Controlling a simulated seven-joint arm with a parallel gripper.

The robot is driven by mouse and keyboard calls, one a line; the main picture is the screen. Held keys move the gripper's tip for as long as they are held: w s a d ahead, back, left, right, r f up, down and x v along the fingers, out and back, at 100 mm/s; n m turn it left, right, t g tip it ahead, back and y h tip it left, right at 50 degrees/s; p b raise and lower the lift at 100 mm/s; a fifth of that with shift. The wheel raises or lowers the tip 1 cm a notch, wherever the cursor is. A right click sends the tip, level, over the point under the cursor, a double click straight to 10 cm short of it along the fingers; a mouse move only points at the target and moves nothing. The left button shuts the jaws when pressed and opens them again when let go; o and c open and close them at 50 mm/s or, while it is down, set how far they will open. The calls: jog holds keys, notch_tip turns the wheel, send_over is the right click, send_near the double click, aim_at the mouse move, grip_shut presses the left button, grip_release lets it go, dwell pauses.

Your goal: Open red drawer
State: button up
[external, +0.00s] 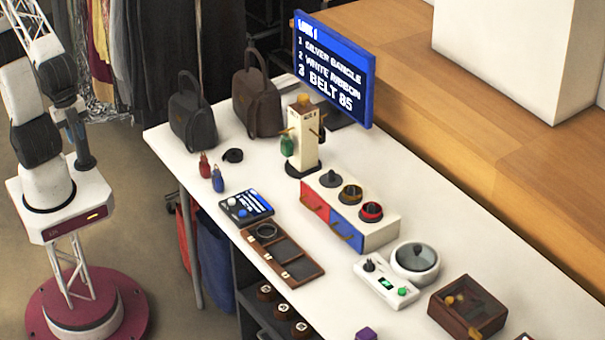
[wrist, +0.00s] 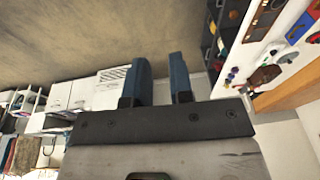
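The red drawer (external: 314,204) is the left front of a small white cabinet (external: 378,235) on the white table. It looks closed, with a small brass-coloured handle. A blue drawer (external: 346,230) sits beside it on the right, also closed. In the wrist view, the blue drawer (wrist: 299,28) shows at the upper right, with a bit of the red drawer (wrist: 313,9) at the picture's edge. My gripper (wrist: 160,78) has two blue fingers apart with nothing between them. My arm stands at the left, off the table and well away from the cabinet.
Several dark knobs or rings, including a red-rimmed one (external: 371,211), sit on the cabinet. Wooden trays (external: 283,252) and a dark panel (external: 246,206) lie in front. A cream stand (external: 304,140) and a blue sign (external: 335,70) stand behind. Two bags (external: 192,118) occupy the far-left end.

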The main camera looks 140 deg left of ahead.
jog(key=w+a+f, duration=0.2)
jog(key=w+a, duration=0.9)
jog(key=w, duration=0.1)
jog(key=g+y, duration=0.1)
jog(key=g, duration=0.1)
send_over(305, 203)
jog(key=d, duration=0.2)
notch_tip(305, 203, down, 24)
jog(key=f, duration=0.1)
jog(key=shift+a+r, duration=0.25)
jog(key=shift+f, duration=0.15)
jog(key=shift+a+f, duration=0.2)
jog(key=shift+f, duration=1.05)
jog(key=shift+a+f, duration=0.25)
jog(key=shift+f, duration=0.95)
jog(key=shift+a+f, duration=0.2)
jog(key=shift+f, duration=1.05)
jog(key=shift+c, duration=0.3)
